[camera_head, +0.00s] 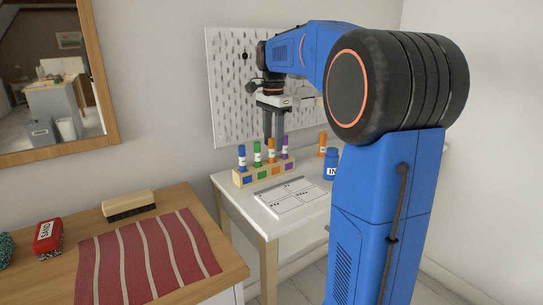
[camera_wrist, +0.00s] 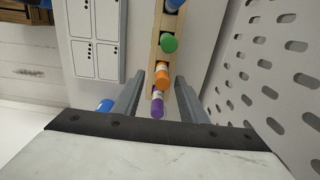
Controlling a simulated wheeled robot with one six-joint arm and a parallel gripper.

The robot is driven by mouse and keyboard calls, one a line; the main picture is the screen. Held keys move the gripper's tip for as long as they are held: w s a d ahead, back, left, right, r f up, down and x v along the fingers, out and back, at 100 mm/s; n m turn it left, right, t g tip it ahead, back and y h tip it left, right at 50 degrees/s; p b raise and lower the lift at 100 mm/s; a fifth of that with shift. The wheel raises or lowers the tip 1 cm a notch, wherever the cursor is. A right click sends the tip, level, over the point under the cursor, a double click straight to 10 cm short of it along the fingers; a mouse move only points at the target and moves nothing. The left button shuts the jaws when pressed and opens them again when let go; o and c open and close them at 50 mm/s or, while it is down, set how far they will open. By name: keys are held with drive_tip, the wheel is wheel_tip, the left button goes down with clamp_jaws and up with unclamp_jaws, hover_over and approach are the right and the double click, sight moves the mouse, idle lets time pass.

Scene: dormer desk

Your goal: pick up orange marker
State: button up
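The orange marker (camera_head: 271,151) stands upright in a wooden holder (camera_head: 240,181) on the white desk, between a green marker (camera_head: 257,154) and a purple marker (camera_head: 285,147). A blue marker (camera_head: 242,157) stands at the holder's left end. My gripper (camera_head: 274,138) points down just above the holder, over the orange marker. In the wrist view, its fingers (camera_wrist: 160,82) are apart, with the orange marker's cap (camera_wrist: 162,78) and the purple marker (camera_wrist: 157,104) showing between them. I see no contact with a marker. The green cap (camera_wrist: 168,43) lies farther up that view.
A white pegboard (camera_head: 230,85) stands close behind the holder. A sheet with boxes (camera_head: 290,197) lies in front of it. A blue ink bottle (camera_head: 331,164) and another orange item (camera_head: 322,144) stand to the right. A wooden desk with a striped red cloth (camera_head: 150,255) is at left.

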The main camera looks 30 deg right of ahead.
sight(271, 150)
drive_tip(key=shift+w+a+f, duration=0.1)
drive_tip(key=shift+f, duration=1)
drive_tip(key=shift+w+a+f, duration=0.1)
drive_tip(key=shift+f, duration=0.95)
clamp_jaws()
wheel_tip(271, 150, up, 10)
